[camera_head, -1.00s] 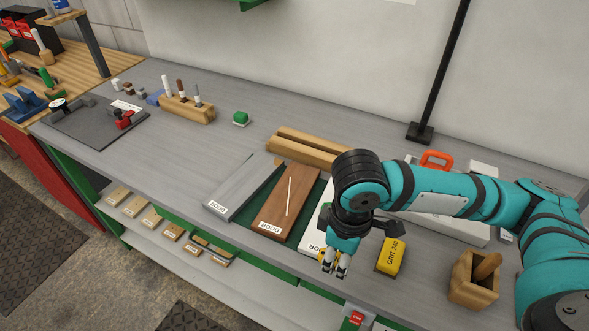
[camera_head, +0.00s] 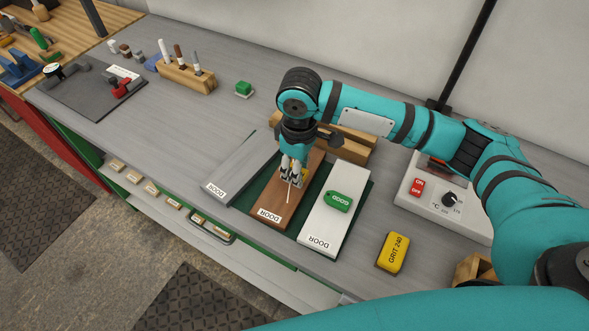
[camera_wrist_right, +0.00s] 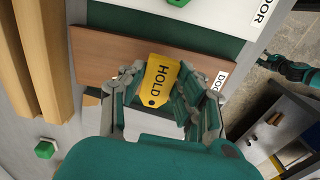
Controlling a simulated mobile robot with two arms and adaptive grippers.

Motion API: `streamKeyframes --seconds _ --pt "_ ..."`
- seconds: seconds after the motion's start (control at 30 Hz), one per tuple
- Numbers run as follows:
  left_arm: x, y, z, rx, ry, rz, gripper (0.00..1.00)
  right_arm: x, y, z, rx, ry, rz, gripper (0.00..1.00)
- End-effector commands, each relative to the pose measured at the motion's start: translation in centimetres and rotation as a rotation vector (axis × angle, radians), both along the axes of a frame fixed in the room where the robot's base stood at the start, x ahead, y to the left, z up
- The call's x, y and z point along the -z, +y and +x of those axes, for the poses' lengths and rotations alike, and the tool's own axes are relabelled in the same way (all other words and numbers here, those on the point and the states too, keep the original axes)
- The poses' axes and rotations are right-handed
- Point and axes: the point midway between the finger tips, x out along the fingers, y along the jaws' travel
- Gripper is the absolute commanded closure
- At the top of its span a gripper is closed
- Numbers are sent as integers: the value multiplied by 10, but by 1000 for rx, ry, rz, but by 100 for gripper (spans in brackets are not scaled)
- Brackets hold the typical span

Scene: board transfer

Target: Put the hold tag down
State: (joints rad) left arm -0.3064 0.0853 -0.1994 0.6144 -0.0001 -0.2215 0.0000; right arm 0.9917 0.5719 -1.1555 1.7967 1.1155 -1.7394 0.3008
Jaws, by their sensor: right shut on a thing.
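My right gripper (camera_head: 291,181) is shut on the yellow hold tag (camera_wrist_right: 158,80) above the brown board (camera_head: 265,211). The wrist view shows HOLD on the tag's face, with the fingers on either side of it. In the head view the fingers mostly hide the tag. The brown board has a pale line near the fingertips and a DOOR label at its front end. A small teal and dark part at the right of the wrist view may be my left gripper (camera_wrist_right: 292,68); its fingers are too small to make out.
A white board (camera_head: 322,225) with a green tag (camera_head: 338,202) lies right of the brown board, a grey board (camera_head: 238,172) left of it. Wooden bars (camera_head: 350,143) lie behind. A yellow GRIT 240 block (camera_head: 393,252) and a white control box (camera_head: 445,205) stand at right.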

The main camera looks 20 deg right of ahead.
Motion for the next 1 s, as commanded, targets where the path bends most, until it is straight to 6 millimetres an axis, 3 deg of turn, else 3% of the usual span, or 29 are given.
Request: streamKeyframes --seconds 0.1,0.2,0.47,0.83,0.87,1.0 --pt "-4 -6 19 -1 -30 -9 60 0 5 11 0 0 0 87" --pt "-7 -9 23 -2 -37 -13 60 5 5 13 1 1 -1 87" --pt "-15 -9 11 -2 -18 -12 60 35 5 13 1 0 -1 87" --pt "-15 -5 4 0 -7 -7 60 40 5 12 0 1 -1 87" --pt "-15 -5 4 0 -7 -7 60 40 5 13 0 -1 -1 65" --pt "-14 -5 5 -1 -8 -6 60 40 5 13 0 -1 -1 47"
